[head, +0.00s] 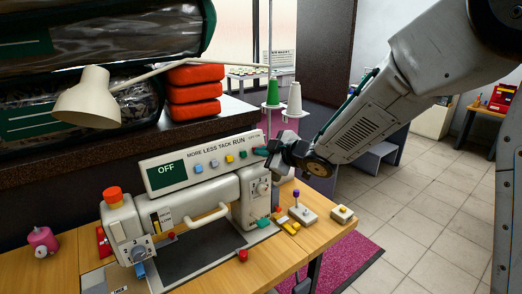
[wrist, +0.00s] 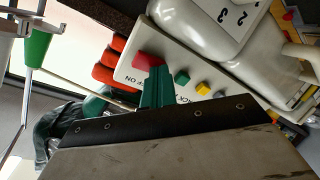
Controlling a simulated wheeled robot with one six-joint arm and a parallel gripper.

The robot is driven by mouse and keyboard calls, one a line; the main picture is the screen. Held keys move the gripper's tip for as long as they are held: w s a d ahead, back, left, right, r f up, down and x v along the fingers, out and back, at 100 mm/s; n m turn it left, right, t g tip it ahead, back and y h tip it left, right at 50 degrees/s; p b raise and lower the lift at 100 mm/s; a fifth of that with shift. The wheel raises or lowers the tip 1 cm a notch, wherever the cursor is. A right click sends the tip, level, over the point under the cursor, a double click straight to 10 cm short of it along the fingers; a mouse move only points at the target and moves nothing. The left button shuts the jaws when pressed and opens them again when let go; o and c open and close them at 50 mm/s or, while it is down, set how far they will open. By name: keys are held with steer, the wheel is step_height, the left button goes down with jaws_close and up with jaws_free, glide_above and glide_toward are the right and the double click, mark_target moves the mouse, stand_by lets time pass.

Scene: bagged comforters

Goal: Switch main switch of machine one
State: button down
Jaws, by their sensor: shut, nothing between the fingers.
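The sewing machine (head: 216,205) stands on the wooden table with a long white control panel (head: 182,160) on top. The panel's dark green display (head: 166,169) reads OFF. A row of small coloured buttons runs along the panel, including a yellow one (head: 229,158) and a green one (head: 243,154). My gripper (head: 261,151) is shut and empty at the panel's right end. In the wrist view its green fingertips (wrist: 157,76) overlap the red button (wrist: 147,62), beside the green button (wrist: 182,77) and yellow button (wrist: 203,88). I cannot tell whether the tips touch the red button.
A lamp (head: 93,98) and stacked orange cloths (head: 194,90) are behind the panel. Green (head: 272,91) and white (head: 294,98) thread cones stand near my arm. A purple-knobbed lever box (head: 296,212) sits on the table at right. Tiled floor (head: 425,200) is open beyond.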

steer(key=shift+d+f, duration=0.1)
steer(key=shift+f, duration=0.05)
steer(key=shift+v, duration=2.35)
